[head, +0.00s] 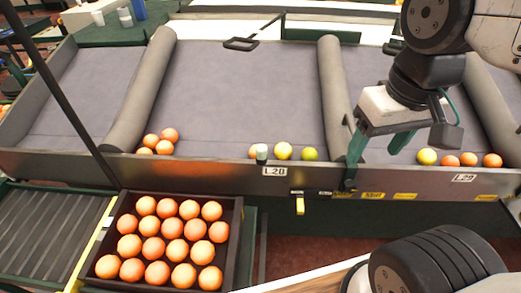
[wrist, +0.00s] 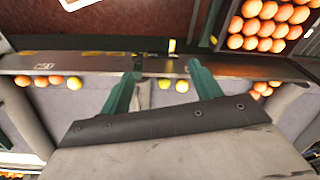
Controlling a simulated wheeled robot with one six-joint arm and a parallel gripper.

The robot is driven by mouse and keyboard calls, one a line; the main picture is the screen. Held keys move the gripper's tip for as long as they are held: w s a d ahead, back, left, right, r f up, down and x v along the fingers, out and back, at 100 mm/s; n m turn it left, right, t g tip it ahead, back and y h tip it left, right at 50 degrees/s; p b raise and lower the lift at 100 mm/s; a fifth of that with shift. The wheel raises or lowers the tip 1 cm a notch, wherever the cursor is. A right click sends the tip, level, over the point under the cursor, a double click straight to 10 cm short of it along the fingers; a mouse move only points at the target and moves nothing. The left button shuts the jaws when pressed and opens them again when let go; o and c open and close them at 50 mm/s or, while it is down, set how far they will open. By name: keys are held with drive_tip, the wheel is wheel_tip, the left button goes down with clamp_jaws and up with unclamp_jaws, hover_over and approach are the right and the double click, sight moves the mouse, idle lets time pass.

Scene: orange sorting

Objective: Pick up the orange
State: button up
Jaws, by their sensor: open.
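My gripper (head: 379,146) is open and empty, with green fingers pointing down over the divider and front rail at the right. In the right lane a yellow fruit (head: 427,157) and three oranges (head: 468,159) lie along the rail, to the right of my gripper. To its left, in the middle lane, are a partly hidden orange (head: 253,152), a yellow fruit (head: 283,151) and a greenish one (head: 310,154). More oranges (head: 165,147) cluster at that lane's left corner.
A dark crate (head: 239,220) filled with several oranges stands below the rail at the left; its contents also show in the wrist view (wrist: 265,25). Padded grey dividers (head: 145,90) separate the lanes. The metal front rail (head: 220,173) borders them. The upper middle lane (head: 240,90) is clear.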

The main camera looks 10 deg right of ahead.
drive_tip(key=w+a+f+m+y, duration=0.1)
drive_tip(key=w+a+f+m, duration=0.15)
drive_tip(key=w, duration=0.75)
drive_tip(key=m+t, duration=0.1)
drive_tip(key=m, duration=0.8)
hover_over(286, 147)
drive_tip(key=s+d, duration=0.1)
drive_tip(key=shift+y, duration=0.3)
wheel_tip(286, 147, down, 18)
drive_tip(key=shift+s+d+f, duration=0.1)
drive_tip(key=shift+f, duration=0.15)
drive_tip(key=x, duration=0.7)
drive_tip(key=shift+a+f, duration=0.2)
drive_tip(key=shift+f, duration=0.2)
drive_tip(key=c, duration=0.8)
